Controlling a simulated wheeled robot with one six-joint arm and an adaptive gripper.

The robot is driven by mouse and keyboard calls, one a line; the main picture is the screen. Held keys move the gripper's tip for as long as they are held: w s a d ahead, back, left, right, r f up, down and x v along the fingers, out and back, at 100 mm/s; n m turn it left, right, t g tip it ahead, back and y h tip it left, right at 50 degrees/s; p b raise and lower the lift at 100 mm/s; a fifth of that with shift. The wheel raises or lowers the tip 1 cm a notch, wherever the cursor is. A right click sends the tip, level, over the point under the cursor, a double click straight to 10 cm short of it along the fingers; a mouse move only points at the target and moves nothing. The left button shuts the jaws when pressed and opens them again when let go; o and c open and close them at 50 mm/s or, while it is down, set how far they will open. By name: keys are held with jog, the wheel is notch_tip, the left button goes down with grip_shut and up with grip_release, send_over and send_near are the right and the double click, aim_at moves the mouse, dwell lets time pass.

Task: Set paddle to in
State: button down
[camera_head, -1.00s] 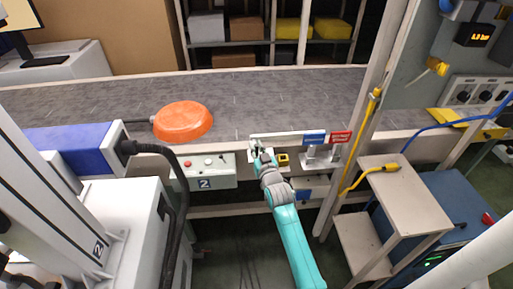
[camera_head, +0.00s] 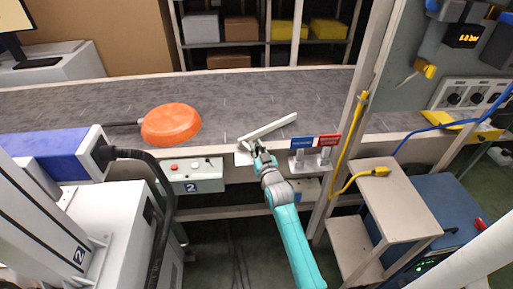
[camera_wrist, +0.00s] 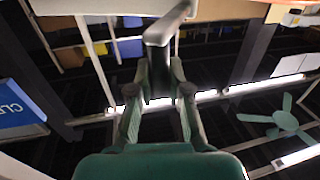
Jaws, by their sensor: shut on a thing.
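The paddle (camera_head: 270,126) is a pale bar at the belt's near edge. It slants up and right, its far end over the belt. My gripper (camera_head: 256,148) is at its near-left end, shut on it. The wrist view shows my gripper (camera_wrist: 157,82) closed around the grey end piece of the paddle (camera_wrist: 160,33), with the bar running off at the top. The exact contact is partly hidden by the fingers. Blue and red labels (camera_head: 314,141) stand at the near edge, right of my gripper; their words are too small to read.
An orange pan (camera_head: 171,124) lies on the grey belt (camera_head: 80,100), left of the paddle, its dark handle pointing left. A control box (camera_head: 192,175) marked 2 sits below the edge. A post (camera_head: 352,120) and a small stand (camera_head: 392,195) are at the right.

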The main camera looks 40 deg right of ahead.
jog(key=shift+s+d, duration=0.1)
jog(key=shift+d, duration=0.55)
jog(key=c, duration=1.1)
grip_release()
jog(key=shift+d, duration=0.1)
jog(key=shift+s+a, duration=0.35)
jog(key=shift+s, duration=0.05)
jog(key=v, duration=1.1)
